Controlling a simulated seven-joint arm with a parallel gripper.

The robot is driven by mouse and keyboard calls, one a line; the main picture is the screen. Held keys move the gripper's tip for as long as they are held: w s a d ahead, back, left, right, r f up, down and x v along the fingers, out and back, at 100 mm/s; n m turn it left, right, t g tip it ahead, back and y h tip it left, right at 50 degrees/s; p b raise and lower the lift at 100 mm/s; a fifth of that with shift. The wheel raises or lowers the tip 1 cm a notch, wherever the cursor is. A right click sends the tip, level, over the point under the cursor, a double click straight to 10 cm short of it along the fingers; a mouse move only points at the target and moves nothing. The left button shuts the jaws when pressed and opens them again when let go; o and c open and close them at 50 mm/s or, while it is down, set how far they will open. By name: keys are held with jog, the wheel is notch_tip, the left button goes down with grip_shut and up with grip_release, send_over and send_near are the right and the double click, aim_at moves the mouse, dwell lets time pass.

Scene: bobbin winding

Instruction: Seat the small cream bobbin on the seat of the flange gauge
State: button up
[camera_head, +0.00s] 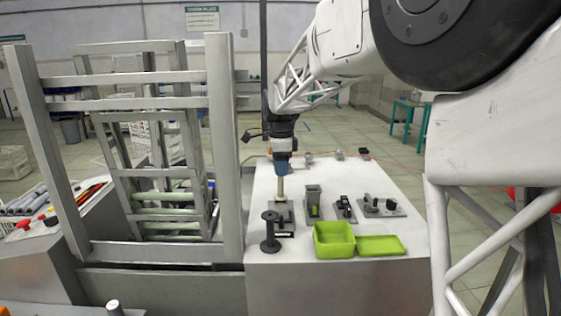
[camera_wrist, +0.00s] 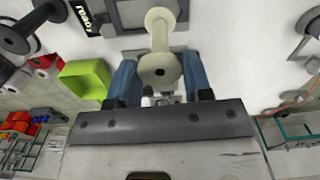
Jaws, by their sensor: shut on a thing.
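The small cream bobbin (camera_head: 281,189) hangs upright below my gripper (camera_head: 282,172) in the head view. In the wrist view the cream bobbin (camera_wrist: 160,46) lies between the blue fingers of my gripper (camera_wrist: 160,62), which is shut on it. The flange gauge appears to be the grey plate unit (camera_head: 290,216) right under the bobbin, with a small display in front. In the wrist view a display reading "ready" (camera_wrist: 84,16) shows left of the bobbin. The bobbin and my gripper hide the seat, so I cannot tell whether the bobbin touches it.
A dark bobbin (camera_head: 270,232) stands at the front left of the white table. A green box (camera_head: 334,252) and its green lid (camera_head: 380,246) are at the front. Several small fixtures, including a grey block (camera_head: 313,196), stand right of the gauge. A metal frame (camera_head: 225,150) rises on the left.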

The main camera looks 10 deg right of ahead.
jog(key=shift+f, duration=1.35)
jog(key=shift+f, duration=0.45)
dwell(1.2)
jog(key=o, duration=0.8)
jog(key=shift+r, duration=0.15)
jog(key=shift+r, duration=3.35)
